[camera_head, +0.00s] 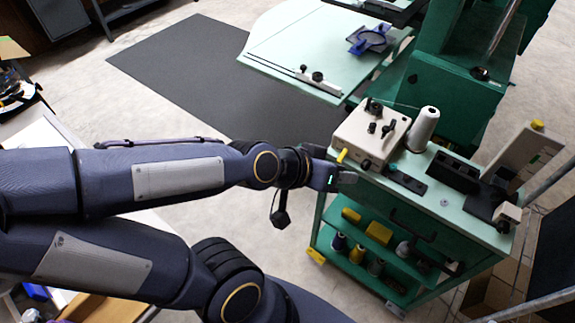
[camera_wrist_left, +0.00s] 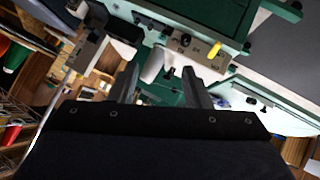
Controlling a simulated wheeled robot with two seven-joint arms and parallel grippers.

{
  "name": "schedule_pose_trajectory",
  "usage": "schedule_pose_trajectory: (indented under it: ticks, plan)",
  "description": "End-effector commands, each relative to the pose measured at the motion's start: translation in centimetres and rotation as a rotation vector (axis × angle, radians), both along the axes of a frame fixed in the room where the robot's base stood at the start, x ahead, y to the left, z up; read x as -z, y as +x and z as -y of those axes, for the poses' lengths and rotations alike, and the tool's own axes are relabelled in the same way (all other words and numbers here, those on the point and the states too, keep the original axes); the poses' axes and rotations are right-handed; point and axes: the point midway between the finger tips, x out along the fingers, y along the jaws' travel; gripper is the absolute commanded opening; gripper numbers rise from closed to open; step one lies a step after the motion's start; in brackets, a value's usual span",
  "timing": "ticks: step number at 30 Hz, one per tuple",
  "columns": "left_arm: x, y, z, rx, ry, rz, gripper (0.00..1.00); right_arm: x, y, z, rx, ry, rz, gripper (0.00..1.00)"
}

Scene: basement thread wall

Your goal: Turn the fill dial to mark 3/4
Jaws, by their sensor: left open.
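A beige winder box (camera_head: 366,138) with small black knobs (camera_head: 387,128) and a yellow lever (camera_head: 342,155) sits on the near left corner of the green cart top. The box (camera_wrist_left: 198,46) also shows upside down in the left wrist view. I cannot tell which knob is the fill dial, and no mark is legible. A white thread cone (camera_head: 423,130) stands beside the box. My left gripper (camera_head: 348,178) is open and empty, just in front of the box's near side and apart from it. Its two fingers (camera_wrist_left: 160,88) are spread in the wrist view. My right gripper is not in view.
The cart top (camera_head: 452,205) carries a black block (camera_head: 453,172) and a tilted upright panel (camera_head: 522,160). Its lower shelves hold spools and yellow blocks (camera_head: 379,232). A pale green table (camera_head: 290,52) stands behind. Open floor lies left of the cart.

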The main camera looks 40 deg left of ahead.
Motion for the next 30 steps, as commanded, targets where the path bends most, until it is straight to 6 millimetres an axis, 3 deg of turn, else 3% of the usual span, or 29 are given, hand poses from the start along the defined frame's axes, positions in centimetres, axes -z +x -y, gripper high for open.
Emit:
schedule_pose_trajectory:
  ticks: [1, 6, 16, 22, 30]
  plan:
    - [-1.4, -0.7, -0.4, 0.001, -0.001, -0.020, 0.44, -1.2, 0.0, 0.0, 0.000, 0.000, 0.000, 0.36]
    - [-3.1, -3.4, -1.4, 0.015, 0.003, -0.113, 0.44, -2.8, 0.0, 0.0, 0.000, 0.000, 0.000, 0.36]
    - [-5.1, -8.4, -3.4, 0.003, 0.026, -0.277, 0.44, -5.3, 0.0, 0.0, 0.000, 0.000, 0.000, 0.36]
    - [-5.4, -9.7, -3.9, -0.005, 0.033, -0.323, 0.44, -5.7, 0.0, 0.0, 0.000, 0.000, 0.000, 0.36]
    - [-5.4, -10.0, -4.0, -0.006, 0.035, -0.331, 0.44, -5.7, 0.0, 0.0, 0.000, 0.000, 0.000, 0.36]
